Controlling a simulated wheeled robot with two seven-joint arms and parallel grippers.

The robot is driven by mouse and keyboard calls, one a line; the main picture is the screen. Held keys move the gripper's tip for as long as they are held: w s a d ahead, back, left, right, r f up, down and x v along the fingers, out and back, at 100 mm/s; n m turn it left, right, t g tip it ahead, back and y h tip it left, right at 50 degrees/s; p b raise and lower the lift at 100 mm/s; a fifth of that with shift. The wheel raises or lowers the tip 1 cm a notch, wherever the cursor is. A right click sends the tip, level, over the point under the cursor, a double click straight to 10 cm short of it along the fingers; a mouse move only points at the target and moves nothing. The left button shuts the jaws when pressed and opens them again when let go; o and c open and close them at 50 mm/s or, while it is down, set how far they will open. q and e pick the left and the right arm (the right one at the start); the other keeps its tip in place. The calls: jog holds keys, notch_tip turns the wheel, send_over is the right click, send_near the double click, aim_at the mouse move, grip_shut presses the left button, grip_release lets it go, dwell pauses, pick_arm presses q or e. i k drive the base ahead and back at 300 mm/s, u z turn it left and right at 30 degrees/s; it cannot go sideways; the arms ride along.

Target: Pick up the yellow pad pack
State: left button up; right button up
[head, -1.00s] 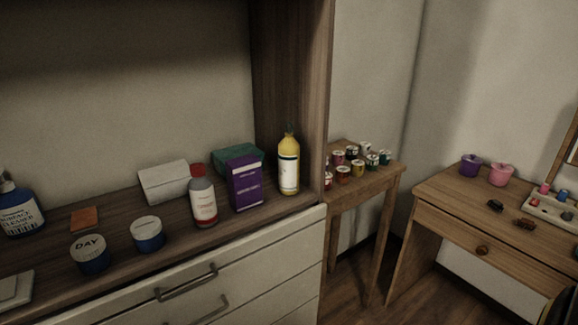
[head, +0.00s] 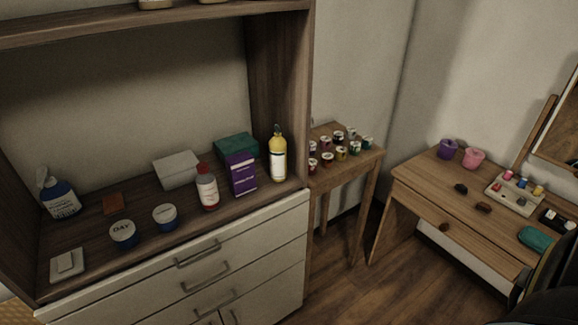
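I cannot make out a yellow pad pack in the head view. The clearest yellow thing on the dresser is a bottle (head: 277,158) with a white label, upright at the right end of the shelf. Beside it stand a purple box (head: 241,175) and a green box (head: 235,146). A teal pack (head: 536,238) lies on the desk at the right. Neither of my grippers is in view.
The dresser shelf (head: 85,232) also holds a red-capped bottle (head: 207,188), two blue-and-white jars (head: 123,234), a white box (head: 177,169) and a blue pump bottle (head: 60,197). A small table (head: 335,172) carries several little jars. Floor (head: 340,285) shows between dresser and desk.

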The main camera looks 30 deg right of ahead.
aim_at(277, 146)
jog(key=k, duration=0.25)
jog(key=z, duration=1.5)
jog(key=i, duration=1.2)
jog(key=u, duration=1.2)
